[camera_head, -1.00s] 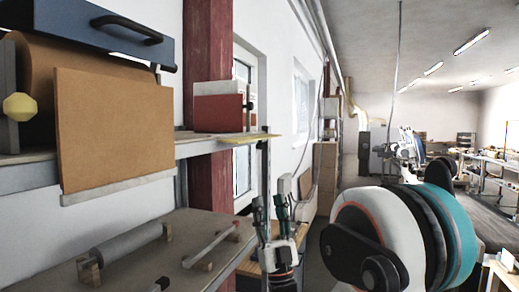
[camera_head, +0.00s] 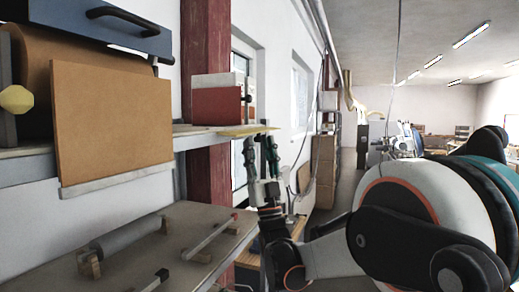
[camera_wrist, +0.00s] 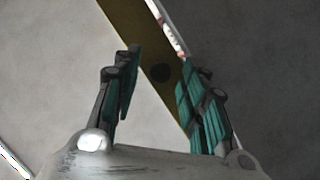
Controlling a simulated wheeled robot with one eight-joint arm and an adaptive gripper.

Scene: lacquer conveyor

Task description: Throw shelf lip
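A thin yellow strip (camera_head: 246,131) lies along the right end of the shelf (camera_head: 196,140), its tip sticking out past the edge. My gripper (camera_head: 259,146) points upward just below and in front of this strip, fingers spread and empty. No part is named as a lip.
A red and white box (camera_head: 217,105) stands on the shelf near the strip. A brown panel (camera_head: 112,125) hangs before a large roll at left. A lower table (camera_head: 140,265) carries a grey roller (camera_head: 125,238) and a thin rod. A red column (camera_head: 207,180) rises behind.

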